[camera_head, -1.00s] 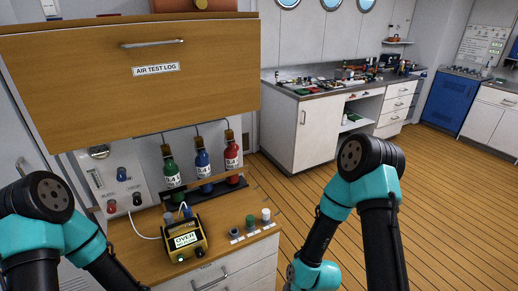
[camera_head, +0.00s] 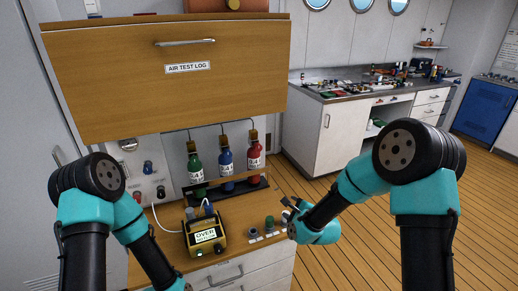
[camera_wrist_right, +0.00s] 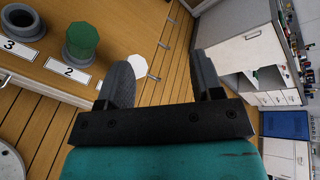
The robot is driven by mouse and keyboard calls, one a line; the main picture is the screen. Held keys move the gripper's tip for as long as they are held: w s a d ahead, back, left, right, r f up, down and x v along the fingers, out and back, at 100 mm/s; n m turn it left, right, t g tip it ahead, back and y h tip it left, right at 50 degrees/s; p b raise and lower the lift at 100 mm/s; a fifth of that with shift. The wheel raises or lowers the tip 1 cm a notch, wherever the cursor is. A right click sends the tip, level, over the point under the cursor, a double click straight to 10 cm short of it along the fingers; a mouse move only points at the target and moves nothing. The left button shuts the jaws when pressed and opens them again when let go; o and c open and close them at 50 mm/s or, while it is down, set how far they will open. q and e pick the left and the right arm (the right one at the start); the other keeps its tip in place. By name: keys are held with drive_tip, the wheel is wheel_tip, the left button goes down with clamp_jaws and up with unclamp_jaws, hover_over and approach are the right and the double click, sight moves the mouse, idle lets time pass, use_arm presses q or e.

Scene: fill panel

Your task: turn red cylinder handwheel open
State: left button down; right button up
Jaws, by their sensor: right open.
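The red cylinder (camera_head: 255,160) stands upright at the right end of a row of three in the rack, with a brass-coloured top (camera_head: 253,136). Its handwheel is too small to make out clearly. The green cylinder (camera_head: 196,166) and blue cylinder (camera_head: 226,162) stand to its left. My right gripper (camera_head: 289,208) is to the right of and lower than the red cylinder, near the counter's right end. My left gripper is below the picture's edge.
A yellow meter reading OVER (camera_head: 205,235) stands on the wooden counter. Small caps, including a green one (camera_head: 269,222), sit by numbered labels at the counter's front right; the green cap (camera_wrist_right: 81,42) is near my right gripper. The AIR TEST LOG cabinet (camera_head: 120,85) overhangs the cylinders.

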sight(259, 148)
drive_tip(key=w+a+r+m+t+y, duration=0.1)
drive_tip(key=w+a+r+m+t, duration=0.1)
drive_tip(key=r, duration=0.4)
drive_tip(key=w+a+r+m+t, duration=0.2)
drive_tip(key=a+r+m, duration=0.1)
drive_tip(key=r+m, duration=0.2)
wheel_tip(259, 148, up, 2)
drive_tip(key=shift+w+r+y, duration=0.2)
drive_tip(key=shift+w+y, duration=0.15)
drive_tip(key=shift+y, duration=0.05)
drive_tip(key=x, duration=1.7)
drive_tip(key=shift+w+a, duration=0.1)
drive_tip(key=shift+w, duration=0.05)
drive_tip(key=shift+c, duration=0.3)
drive_tip(key=c, duration=0.9)
drive_tip(key=shift+o, duration=0.2)
